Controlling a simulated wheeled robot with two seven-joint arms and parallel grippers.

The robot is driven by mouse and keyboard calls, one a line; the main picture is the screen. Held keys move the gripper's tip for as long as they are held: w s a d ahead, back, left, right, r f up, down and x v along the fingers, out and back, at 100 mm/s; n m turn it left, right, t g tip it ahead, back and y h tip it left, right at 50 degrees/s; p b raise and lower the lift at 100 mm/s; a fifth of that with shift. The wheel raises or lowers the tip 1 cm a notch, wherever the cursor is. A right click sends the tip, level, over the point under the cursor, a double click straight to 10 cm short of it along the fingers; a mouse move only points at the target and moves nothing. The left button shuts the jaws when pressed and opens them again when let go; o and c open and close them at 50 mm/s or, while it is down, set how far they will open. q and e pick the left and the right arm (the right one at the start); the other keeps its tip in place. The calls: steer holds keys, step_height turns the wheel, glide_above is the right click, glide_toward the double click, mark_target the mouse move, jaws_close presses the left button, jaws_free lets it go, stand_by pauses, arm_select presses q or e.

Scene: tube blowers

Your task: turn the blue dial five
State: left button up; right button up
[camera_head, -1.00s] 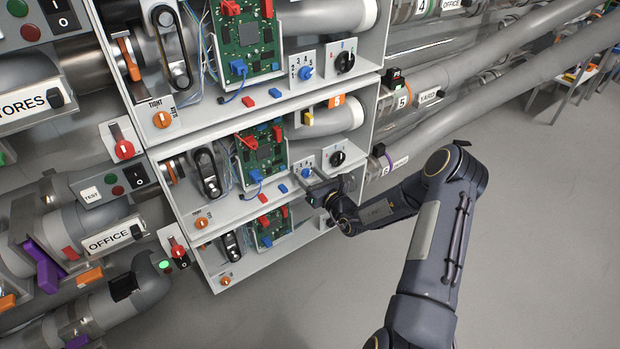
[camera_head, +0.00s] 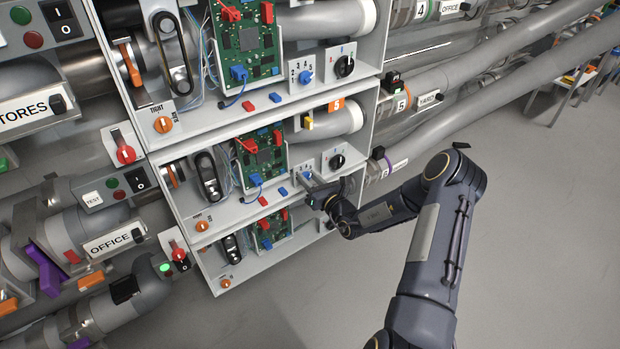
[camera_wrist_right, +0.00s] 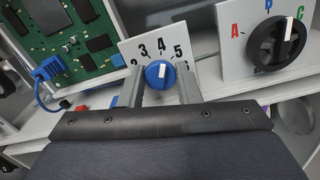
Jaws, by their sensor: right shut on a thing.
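In the head view my right gripper (camera_head: 308,188) reaches in from the right to the plate in the middle shelf, and largely hides the dial there. My left gripper is not in view.
A black dial (camera_wrist_right: 275,45) with coloured letters is close on the right of the plate. A green circuit board (camera_wrist_right: 55,45) with a blue plug (camera_wrist_right: 48,69) is on the left. Shelf walls and similar units lie above and below. Open floor (camera_head: 530,230) is at the right.

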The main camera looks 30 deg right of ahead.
steer(key=m+p, duration=0.2)
steer(key=m, duration=0.1)
steer(key=shift+m, duration=0.4)
steer(key=shift+d+m+p, duration=0.1)
steer(key=shift+m+p, duration=0.85)
steer(key=shift+m, duration=0.55)
steer(key=shift+f, duration=0.1)
steer(key=o, duration=1)
steer(key=shift+s, duration=0.1)
steer(key=s, duration=0.2)
steer(key=s+p, duration=0.1)
steer(key=s, duration=0.4)
steer(key=shift+s+d, duration=0.3)
steer(key=shift+s, duration=0.05)
